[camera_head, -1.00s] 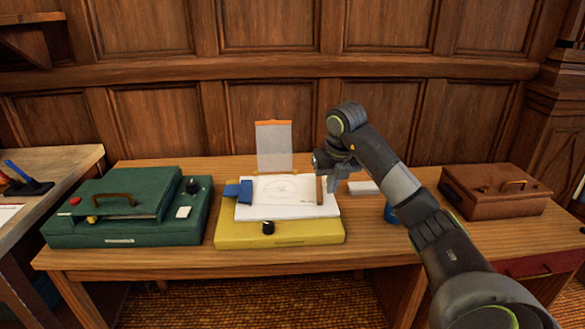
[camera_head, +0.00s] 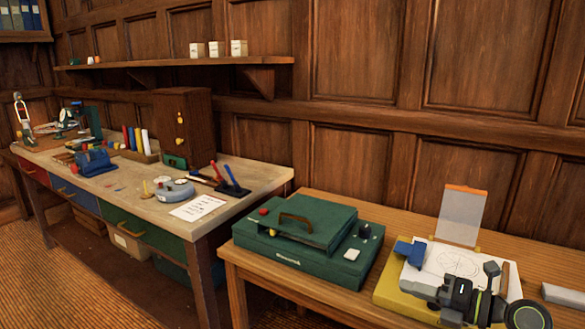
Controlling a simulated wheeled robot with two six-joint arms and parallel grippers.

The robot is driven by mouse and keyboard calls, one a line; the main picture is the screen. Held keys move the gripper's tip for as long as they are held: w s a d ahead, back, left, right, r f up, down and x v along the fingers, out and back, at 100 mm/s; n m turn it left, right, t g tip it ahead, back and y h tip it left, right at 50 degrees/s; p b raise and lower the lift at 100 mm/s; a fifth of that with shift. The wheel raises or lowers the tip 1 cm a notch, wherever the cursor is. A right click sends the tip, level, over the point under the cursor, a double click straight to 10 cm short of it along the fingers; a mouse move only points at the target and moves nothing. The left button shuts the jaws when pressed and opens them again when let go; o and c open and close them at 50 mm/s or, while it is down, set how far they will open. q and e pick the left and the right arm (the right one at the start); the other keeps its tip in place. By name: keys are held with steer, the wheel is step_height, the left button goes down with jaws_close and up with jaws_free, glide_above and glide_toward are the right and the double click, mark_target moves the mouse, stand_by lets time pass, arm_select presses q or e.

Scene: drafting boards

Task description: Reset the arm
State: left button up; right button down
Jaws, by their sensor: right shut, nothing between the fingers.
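My right arm reaches in at the bottom right, with its right gripper (camera_head: 428,292) shut and empty. The gripper is in front of the yellow drafting board (camera_head: 393,295) and hides part of it. A white sheet with a drawn figure (camera_head: 437,262) lies on the board, with a blue block (camera_head: 411,252) at its left side. A clear panel with an orange top edge (camera_head: 461,215) stands behind the board. My left gripper is not in view.
A green case (camera_head: 300,235) with a brown handle sits left of the board on the wooden table (camera_head: 290,285). A pale workbench (camera_head: 240,175) with tools stands farther left. A shelf (camera_head: 190,62) with small white boxes is on the panelled wall.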

steer(key=s+d+r+m+t+h, duration=0.1)
steer(key=s+d+m+t+h, duration=0.2)
steer(key=m+t, duration=0.45)
steer(key=s+d+r+m+t+h, duration=0.25)
steer(key=m+t+h, duration=0.3)
steer(key=m, duration=0.55)
steer(key=s+d+f+m+g+h, duration=0.4)
steer(key=f+m+g+h, duration=0.1)
steer(key=f+m, duration=0.15)
steer(key=s+d+f+m+g+h, duration=0.4)
steer(key=s+f+m+h, duration=0.15)
steer(key=f, duration=0.25)
steer(key=s+a+f+m+g+y, duration=0.2)
steer(key=s+a+f+g, duration=0.25)
steer(key=s+f, duration=0.35)
steer(key=s+a+f+m+g+y, duration=0.2)
steer(key=s+a+f+g+y, duration=0.25)
steer(key=s, duration=0.55)
step_height(320, 180, down, 23)
steer(key=d+g+h+p, duration=0.1)
steer(key=d+g+p, duration=0.2)
steer(key=s+a+f+g+p, duration=0.1)
steer(key=s+f, duration=1.2)
steer(key=s, duration=0.2)
steer(key=shift+a+p, duration=0.35)
steer(key=shift+p, duration=0.05)
steer(key=shift+d+n, duration=0.15)
steer(key=shift+n, duration=0.1)
